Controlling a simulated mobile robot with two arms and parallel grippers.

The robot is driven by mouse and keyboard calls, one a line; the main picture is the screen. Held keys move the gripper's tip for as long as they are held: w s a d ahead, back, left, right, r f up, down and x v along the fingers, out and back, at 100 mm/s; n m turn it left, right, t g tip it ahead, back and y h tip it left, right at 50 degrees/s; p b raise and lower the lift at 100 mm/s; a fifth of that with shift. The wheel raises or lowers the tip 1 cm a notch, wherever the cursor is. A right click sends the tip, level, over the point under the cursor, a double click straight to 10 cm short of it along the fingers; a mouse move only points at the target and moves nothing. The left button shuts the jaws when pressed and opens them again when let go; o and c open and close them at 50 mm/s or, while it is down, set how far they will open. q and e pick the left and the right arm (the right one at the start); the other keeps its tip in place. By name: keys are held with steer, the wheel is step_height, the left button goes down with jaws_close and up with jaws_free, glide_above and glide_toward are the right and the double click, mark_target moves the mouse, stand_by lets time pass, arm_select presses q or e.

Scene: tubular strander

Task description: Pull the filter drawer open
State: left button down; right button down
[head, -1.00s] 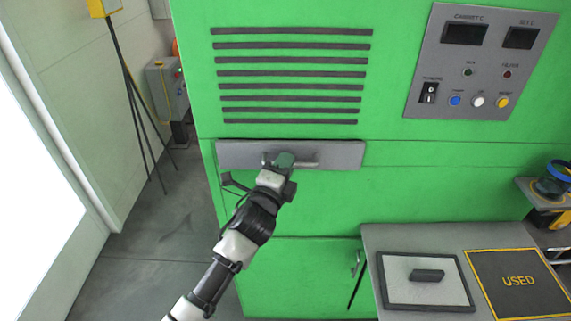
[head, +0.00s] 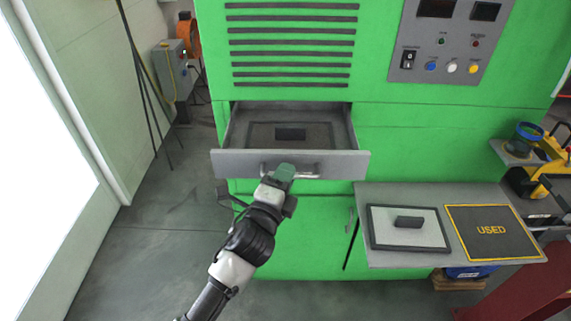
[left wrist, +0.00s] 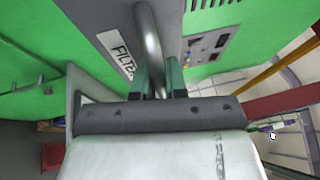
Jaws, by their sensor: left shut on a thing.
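The grey filter drawer (head: 225,164) stands pulled out of the green machine in the head view. Inside it lies a dark filter (head: 262,133) with a black grip. My left gripper (head: 281,174) is at the drawer's front and is shut on the metal bar handle (head: 306,174). In the left wrist view the green fingers (left wrist: 158,80) are on either side of the handle (left wrist: 149,35), and a label (left wrist: 117,50) reading "FILTER" shows beside it. My right gripper is not in view.
A side table (head: 375,257) at the right holds a light filter panel (head: 432,236) with a black grip and a dark mat (head: 491,246) marked "USED". A control panel (head: 408,75) is at upper right. Open floor (head: 150,260) lies at left.

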arm_select(q)
steer(key=shift+s, duration=0.9)
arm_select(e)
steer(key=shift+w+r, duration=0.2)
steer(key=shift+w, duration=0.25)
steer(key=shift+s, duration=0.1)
arm_select(q)
steer(key=c, duration=1.2)
jaws_free()
steer(key=shift+o, duration=0.2)
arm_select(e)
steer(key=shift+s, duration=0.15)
